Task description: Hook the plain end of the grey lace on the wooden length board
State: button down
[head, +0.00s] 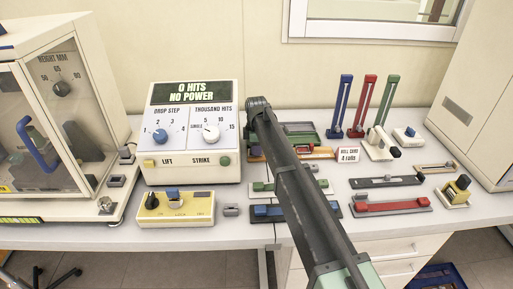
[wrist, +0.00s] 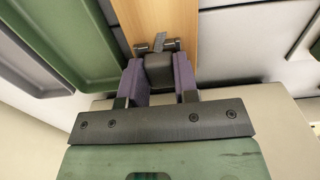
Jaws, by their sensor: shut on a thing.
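The wooden length board (wrist: 184,14) runs up from my gripper in the wrist view. In the head view its ends (head: 322,154) show on both sides of my arm, which hides its middle. My gripper (wrist: 160,72) has its purple-padded fingers shut on a dark grey block, seemingly an end of the grey lace (wrist: 159,69). A lighter grey strip shows just beyond the block, between two small metal pegs (wrist: 171,45) at the board. I cannot tell whether the lace touches or is hooked on them. In the head view my arm hides the fingertips.
A green tray (wrist: 75,45) lies beside the board, with a grey tray farther left. The drop-step console (head: 193,130) stands left.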

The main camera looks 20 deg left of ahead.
jog(key=shift+s+d+f+b, duration=0.3)
jog(key=shift+s+b, duration=0.1)
jog(key=shift+s, duration=0.15)
jog(key=c, duration=1)
grip_release()
jog(key=shift+o, duration=1.1)
notch_tip(320, 180, up, 12)
jog(key=p, duration=1.2)
jog(key=shift+w+a+f, duration=0.15)
jog(key=shift+w, duration=0.1)
jog(key=shift+f, duration=0.15)
